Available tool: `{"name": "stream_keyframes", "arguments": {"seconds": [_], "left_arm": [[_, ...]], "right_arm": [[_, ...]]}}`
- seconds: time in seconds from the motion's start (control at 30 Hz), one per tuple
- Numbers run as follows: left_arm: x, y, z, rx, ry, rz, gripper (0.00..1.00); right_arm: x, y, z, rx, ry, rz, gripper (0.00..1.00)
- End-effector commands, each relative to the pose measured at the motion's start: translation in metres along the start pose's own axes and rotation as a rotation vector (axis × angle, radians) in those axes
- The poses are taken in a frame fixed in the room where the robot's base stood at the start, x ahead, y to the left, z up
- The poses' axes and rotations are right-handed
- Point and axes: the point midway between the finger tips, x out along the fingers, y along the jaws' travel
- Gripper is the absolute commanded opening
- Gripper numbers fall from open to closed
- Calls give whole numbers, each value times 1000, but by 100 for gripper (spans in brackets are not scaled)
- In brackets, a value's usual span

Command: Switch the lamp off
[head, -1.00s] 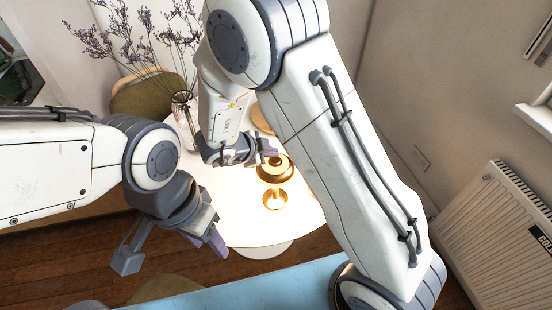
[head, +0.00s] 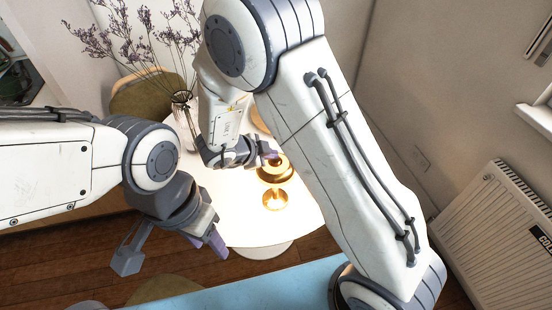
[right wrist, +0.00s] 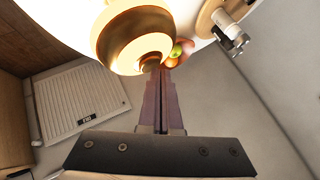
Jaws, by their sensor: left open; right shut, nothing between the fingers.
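The lamp (head: 275,198) is a small gold table lamp, upright and lit, on the round white table (head: 238,215). My right gripper (head: 271,154) is shut and empty, with its fingertips at the top of the lamp. In the right wrist view the shut fingers (right wrist: 161,85) reach to the lower edge of the glowing lamp (right wrist: 133,40); I cannot tell whether they touch it. My left gripper (head: 172,250) is open and empty, in front of the table's near left edge, well apart from the lamp. No switch on the lamp can be made out.
A glass vase (head: 184,112) with dried purple flowers stands on the table behind my right gripper. A radiator (head: 497,240) is on the right wall. An olive chair (head: 147,97) is behind the table. A light blue surface (head: 250,292) lies in front.

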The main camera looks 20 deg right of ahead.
Motion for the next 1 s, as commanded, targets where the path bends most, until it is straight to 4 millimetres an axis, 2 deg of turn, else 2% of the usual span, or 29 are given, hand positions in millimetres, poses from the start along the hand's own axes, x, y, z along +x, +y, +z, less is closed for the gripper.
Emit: {"name": "stream_keyframes", "arguments": {"seconds": [0.53, 1.0], "left_arm": [[2, 0, 0, 0, 0, 0, 50], [-17, 1, -1, 0, 0, 0, 50]], "right_arm": [[3, 2, 2, 0, 0, 0, 0], [-8, -6, -6, 0, 0, 0, 0]]}}
